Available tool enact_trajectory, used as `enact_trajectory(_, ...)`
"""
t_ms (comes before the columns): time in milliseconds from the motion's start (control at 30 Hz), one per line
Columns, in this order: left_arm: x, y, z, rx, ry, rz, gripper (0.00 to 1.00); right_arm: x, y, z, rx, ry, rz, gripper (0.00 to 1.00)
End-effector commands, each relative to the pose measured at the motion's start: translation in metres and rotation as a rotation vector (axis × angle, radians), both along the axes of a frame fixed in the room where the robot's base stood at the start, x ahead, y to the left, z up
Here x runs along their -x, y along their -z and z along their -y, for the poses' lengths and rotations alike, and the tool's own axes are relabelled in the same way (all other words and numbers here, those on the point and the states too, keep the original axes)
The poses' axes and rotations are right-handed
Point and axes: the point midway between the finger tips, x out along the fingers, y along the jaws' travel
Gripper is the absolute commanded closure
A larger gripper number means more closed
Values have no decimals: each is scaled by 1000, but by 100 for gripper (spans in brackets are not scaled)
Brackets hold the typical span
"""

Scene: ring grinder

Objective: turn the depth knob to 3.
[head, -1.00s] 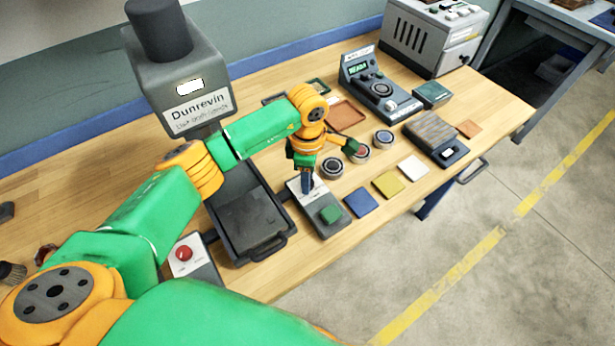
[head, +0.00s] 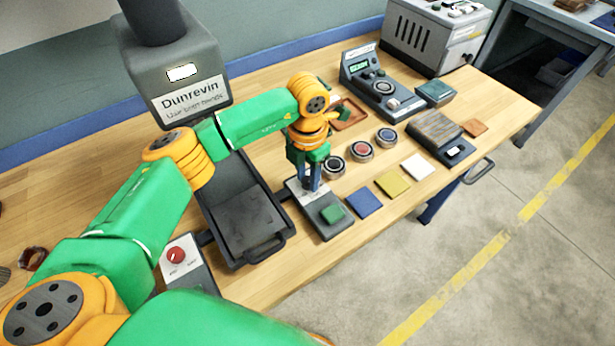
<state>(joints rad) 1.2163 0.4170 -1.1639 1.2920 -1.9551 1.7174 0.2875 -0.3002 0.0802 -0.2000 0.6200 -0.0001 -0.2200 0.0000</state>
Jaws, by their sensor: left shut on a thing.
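My left gripper (head: 312,182) points down onto the upper part of a grey control box (head: 329,230) with a green button (head: 333,213). Its blue-grey fingers are shut on what appears to be the depth knob there. The fingers and wrist hide the knob, so its pointer and scale cannot be read. My right gripper is not in view.
The Dunrevin grinder (head: 185,75) stands left with a dark tray (head: 246,222) below it. A box with a red control (head: 174,254) is at front left. Several round containers, including one with a red top (head: 361,149), and coloured square pads (head: 392,184) lie right of the gripper.

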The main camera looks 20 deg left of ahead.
Motion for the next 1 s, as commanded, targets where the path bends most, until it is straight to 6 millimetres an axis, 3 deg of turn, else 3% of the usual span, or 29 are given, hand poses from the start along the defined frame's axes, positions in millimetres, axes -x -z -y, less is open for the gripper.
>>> enact_trajectory(1000,-2,-2,1,3,-886,7,100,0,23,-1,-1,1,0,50)
